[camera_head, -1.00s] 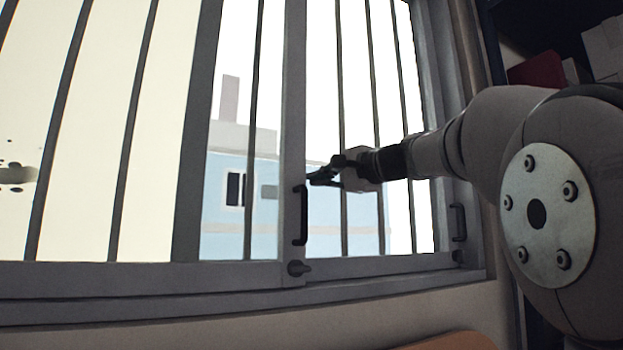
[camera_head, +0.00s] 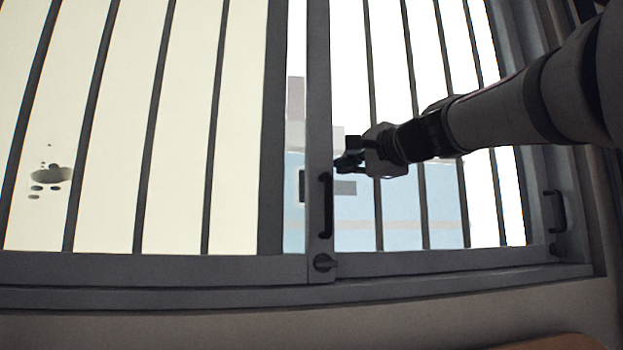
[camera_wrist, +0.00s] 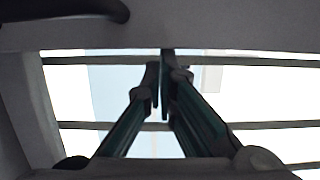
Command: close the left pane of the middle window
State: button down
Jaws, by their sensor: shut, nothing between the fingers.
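The window fills the head view. A grey sliding pane's upright frame (camera_head: 318,110) carries a dark handle (camera_head: 325,205) and a round dark knob (camera_head: 325,262) below it. A narrow strip of outdoors shows between this upright and the grey post (camera_head: 273,130) to its left. My gripper (camera_head: 342,163) is shut and empty, beside the right edge of the upright, above handle mid-height. In the wrist view my shut fingertips (camera_wrist: 162,65) meet the edge of the grey upright (camera_wrist: 230,30), and the dark handle (camera_wrist: 70,8) is at the upper left. Firm contact cannot be told.
Dark upright bars (camera_head: 150,130) cross the window. A second dark handle (camera_head: 556,210) sits on the frame at the right. The grey sill (camera_head: 150,297) runs below. My arm reaches in from the right.

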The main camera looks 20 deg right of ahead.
aim_at(307, 163)
jog(key=a+p, duration=0.1)
jog(key=a, duration=0.6)
jog(key=shift+s+r, duration=0.1)
jog(key=shift+s, duration=0.05)
jog(key=shift+a, duration=0.6)
